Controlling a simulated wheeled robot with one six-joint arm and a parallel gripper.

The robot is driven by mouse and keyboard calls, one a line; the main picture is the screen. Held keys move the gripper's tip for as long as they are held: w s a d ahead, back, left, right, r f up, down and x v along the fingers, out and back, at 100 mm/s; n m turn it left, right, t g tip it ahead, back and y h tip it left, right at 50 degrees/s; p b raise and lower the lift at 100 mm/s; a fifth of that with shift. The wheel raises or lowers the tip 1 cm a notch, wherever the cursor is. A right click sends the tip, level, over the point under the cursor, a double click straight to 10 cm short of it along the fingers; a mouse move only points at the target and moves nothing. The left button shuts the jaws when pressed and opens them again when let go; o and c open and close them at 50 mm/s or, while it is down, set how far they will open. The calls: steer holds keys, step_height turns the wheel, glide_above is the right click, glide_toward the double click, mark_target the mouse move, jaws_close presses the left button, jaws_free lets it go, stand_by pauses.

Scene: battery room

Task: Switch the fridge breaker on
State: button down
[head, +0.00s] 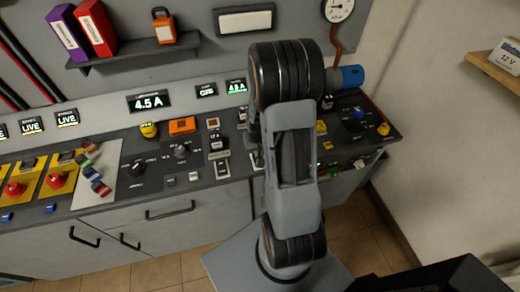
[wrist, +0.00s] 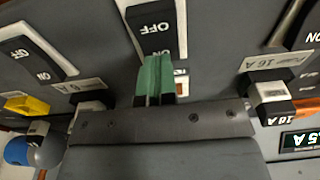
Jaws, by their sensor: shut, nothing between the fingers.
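In the wrist view my gripper (wrist: 158,78) is shut and empty, its green fingertips together. They lie over the lower part of a black rocker breaker (wrist: 152,30) in a white frame, marked OFF. Whether they touch it I cannot tell. Its lower end and most of its label are hidden behind the fingers, so I cannot read whether it is the fridge breaker. A second black rocker (wrist: 30,60) with OFF and ON marks is at left, and another (wrist: 300,25) is cut off at the right edge. In the head view my arm hides the gripper.
In the wrist view there are a yellow part (wrist: 25,105), a blue knob (wrist: 18,150) and a small switch (wrist: 270,90) by a 16 A label. The head view shows the crowded sloping console (head: 150,185), a shelf with binders (head: 95,28) and an orange padlock (head: 164,28).

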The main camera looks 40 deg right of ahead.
steer(key=shift+s+a+f, duration=0.1)
steer(key=shift+s+a, duration=0.05)
steer(key=shift+s, duration=0.05)
steer(key=shift+s+a+r, duration=0.2)
steer(key=shift+s+r, duration=0.15)
steer(key=shift+s, duration=0.25)
step_height(320, 180, up, 14)
steer(key=s+p, duration=0.2)
steer(key=shift+a, duration=0.35)
steer(key=shift+f, duration=0.15)
steer(key=w+b, duration=0.1)
steer(key=b, duration=0.3)
steer(key=shift+d+f, duration=0.1)
steer(key=shift+f, duration=0.2)
steer(key=shift+r+b, duration=0.25)
steer(key=shift+b, duration=0.35)
